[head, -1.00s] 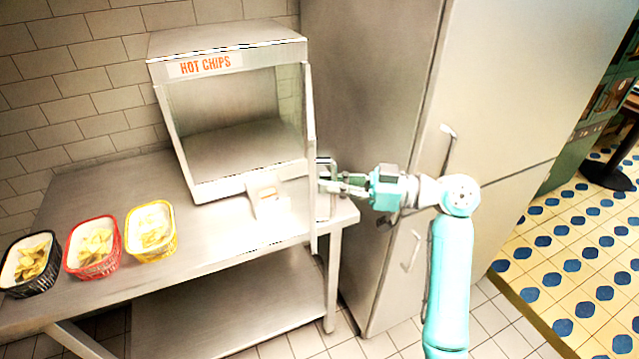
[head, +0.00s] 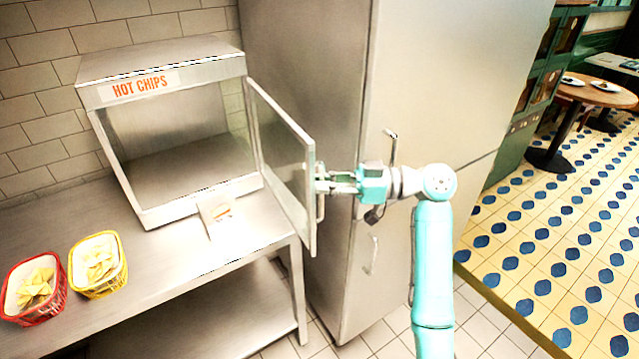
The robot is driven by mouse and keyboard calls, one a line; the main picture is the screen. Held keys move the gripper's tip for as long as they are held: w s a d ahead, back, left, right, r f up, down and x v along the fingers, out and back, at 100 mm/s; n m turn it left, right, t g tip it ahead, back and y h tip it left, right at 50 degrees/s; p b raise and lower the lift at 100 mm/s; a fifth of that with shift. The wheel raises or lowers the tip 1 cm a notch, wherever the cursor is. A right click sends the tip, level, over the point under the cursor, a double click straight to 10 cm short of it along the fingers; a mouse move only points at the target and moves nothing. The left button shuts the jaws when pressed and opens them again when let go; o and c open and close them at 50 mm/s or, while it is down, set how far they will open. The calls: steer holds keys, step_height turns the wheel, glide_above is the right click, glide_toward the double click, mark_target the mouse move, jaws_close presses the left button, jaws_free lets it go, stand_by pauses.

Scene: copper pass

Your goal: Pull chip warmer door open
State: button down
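The chip warmer (head: 165,75) is a steel box labelled "HOT CHIPS" on the steel table, with an empty-looking inside. Its glass door (head: 283,150) is hinged at the right side and stands swung outward, leaving the front open. My gripper (head: 322,181) is at the outer edge of the door, around the handle (head: 319,203). The fingers look closed in on the handle, though the door edge partly hides the fingertips.
A red basket (head: 30,312) and a yellow basket (head: 98,290) of chips stand on the steel table (head: 165,315) at the left. A tall steel fridge (head: 345,270) stands close behind my gripper.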

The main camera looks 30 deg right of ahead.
steer(key=c, duration=1.2)
jaws_free()
steer(key=shift+s+d, duration=0.1)
steer(key=v, duration=1.1)
steer(key=shift+s+d, duration=0.2)
steer(key=shift+d, duration=0.15)
steer(key=shift+f, duration=0.1)
